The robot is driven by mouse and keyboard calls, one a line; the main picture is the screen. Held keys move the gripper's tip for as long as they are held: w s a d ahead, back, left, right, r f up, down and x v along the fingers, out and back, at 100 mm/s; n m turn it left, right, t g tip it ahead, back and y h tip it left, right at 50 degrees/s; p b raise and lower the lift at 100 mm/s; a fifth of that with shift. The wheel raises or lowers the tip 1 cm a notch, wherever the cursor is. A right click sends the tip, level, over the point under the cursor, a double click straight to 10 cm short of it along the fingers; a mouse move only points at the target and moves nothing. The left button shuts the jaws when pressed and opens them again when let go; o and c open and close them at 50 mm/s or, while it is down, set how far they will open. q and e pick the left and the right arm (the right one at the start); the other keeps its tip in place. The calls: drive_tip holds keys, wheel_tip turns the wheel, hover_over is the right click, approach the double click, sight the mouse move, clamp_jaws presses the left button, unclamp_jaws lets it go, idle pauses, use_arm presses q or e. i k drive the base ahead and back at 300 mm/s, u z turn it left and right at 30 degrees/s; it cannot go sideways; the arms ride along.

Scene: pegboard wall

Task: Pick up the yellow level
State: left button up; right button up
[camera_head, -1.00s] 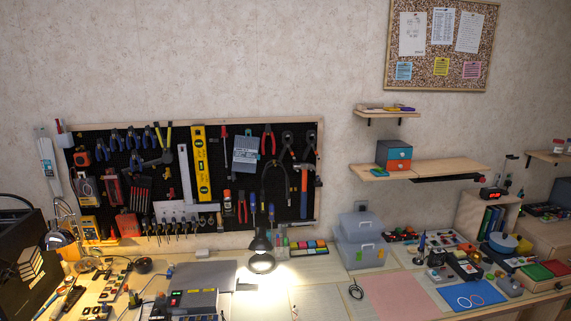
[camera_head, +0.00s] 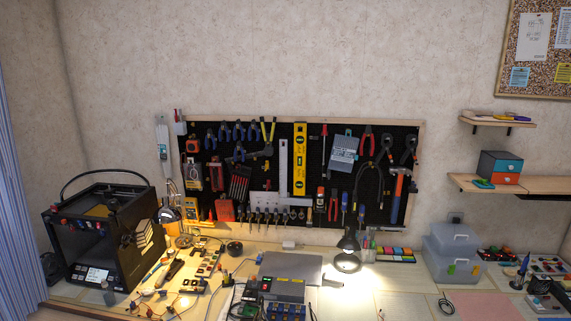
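The yellow level (camera_head: 300,160) hangs upright on the black pegboard (camera_head: 340,144) on the wall, in the upper middle of the board. A metal square ruler (camera_head: 283,168) hangs just to its left, and a red-handled screwdriver (camera_head: 324,142) hangs just to its right. Neither of my grippers shows in the head view.
A workbench runs below the board. A black 3D printer (camera_head: 106,236) stands at the left. A lit desk lamp (camera_head: 348,250), a grey device (camera_head: 290,270) and small parts crowd the front. Grey boxes (camera_head: 452,254) stand at the right, below a wooden shelf (camera_head: 540,184).

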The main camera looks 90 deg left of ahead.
sight(300, 137)
drive_tip(key=z, duration=0.05)
drive_tip(key=k, duration=0.95)
drive_tip(key=u, duration=1.7)
